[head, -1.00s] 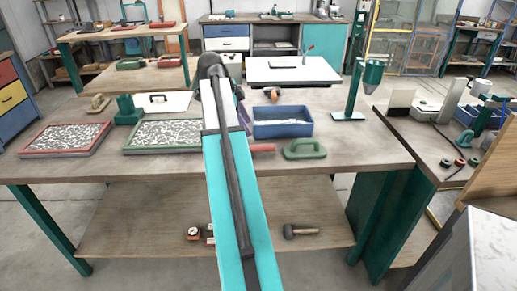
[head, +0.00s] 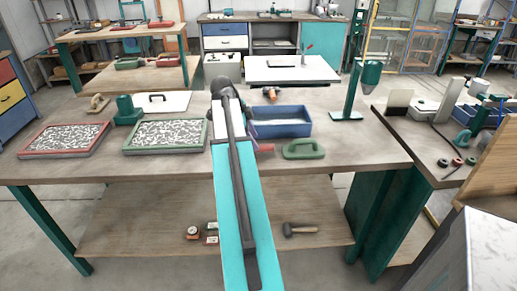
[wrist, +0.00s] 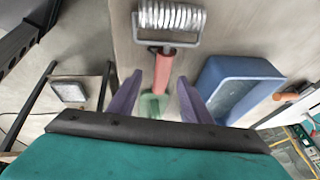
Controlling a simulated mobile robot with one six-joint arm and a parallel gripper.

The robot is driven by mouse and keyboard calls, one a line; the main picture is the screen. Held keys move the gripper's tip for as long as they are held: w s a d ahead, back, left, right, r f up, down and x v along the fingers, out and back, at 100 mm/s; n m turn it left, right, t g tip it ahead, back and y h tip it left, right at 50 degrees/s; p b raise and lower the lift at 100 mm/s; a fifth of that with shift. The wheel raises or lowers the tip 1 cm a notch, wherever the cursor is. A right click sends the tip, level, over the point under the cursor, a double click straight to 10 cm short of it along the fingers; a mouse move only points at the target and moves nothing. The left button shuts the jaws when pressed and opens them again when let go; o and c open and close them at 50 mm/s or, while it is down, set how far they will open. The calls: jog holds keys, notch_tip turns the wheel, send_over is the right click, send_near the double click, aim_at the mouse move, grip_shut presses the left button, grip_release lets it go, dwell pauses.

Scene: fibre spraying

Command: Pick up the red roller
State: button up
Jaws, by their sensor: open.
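The red roller has a ribbed silver head (wrist: 172,18) at the top of the wrist view and a red handle (wrist: 163,66) pointing down the picture. In the head view only part of its red handle (head: 265,148) shows, beside my arm, which hides the rest. My gripper (wrist: 160,90) is open, with its two purple fingers on either side of the handle's line in the wrist view. Nothing is held. I cannot tell how far above the handle the fingers are.
A blue tray (head: 282,132) lies right of my arm, close to the right finger in the wrist view. A green-handled tool (head: 303,150) lies near the front edge. Framed trays of chopped fibre (head: 66,153) lie to the left. A green stand (head: 352,92) rises at right.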

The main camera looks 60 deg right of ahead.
jog(key=shift+d+f, duration=0.1)
jog(key=shift+f, duration=0.05)
jog(key=shift+p+x, duration=0.55)
jog(key=shift+x, duration=1.9)
jog(key=shift+d, duration=0.15)
jog(key=shift+w, duration=0.1)
grip_shut()
